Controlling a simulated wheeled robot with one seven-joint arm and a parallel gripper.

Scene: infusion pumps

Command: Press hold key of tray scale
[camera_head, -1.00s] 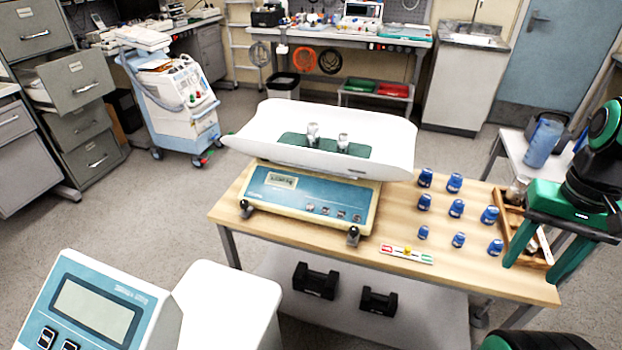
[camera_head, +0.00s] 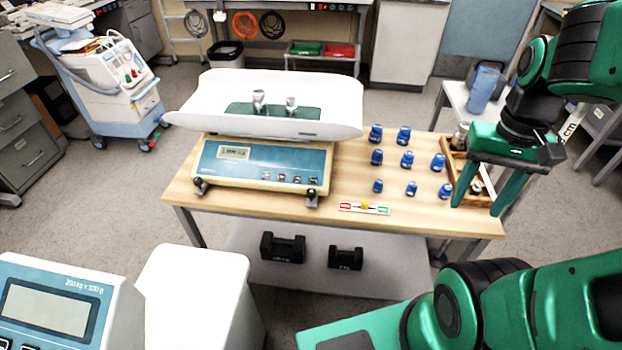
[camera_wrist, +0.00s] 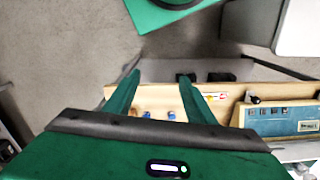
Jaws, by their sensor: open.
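The tray scale (camera_head: 262,165) stands on the left of the wooden table in the head view, a white tray above a cream base with a blue front panel. A small display (camera_head: 234,153) is at the panel's left. A row of several small keys (camera_head: 283,178) runs along its lower right; their labels are too small to read, so I cannot tell which is hold. The panel also shows at the right of the wrist view (camera_wrist: 285,118). My gripper (camera_head: 478,207) is open and empty, pointing down at the table's right end, well to the right of the keys.
A wooden box (camera_head: 452,160) is by the fingers. Two metal weights (camera_head: 259,102) sit in the tray. A small level strip (camera_head: 364,207) lies at the front edge. Another scale display (camera_head: 62,305) is front left.

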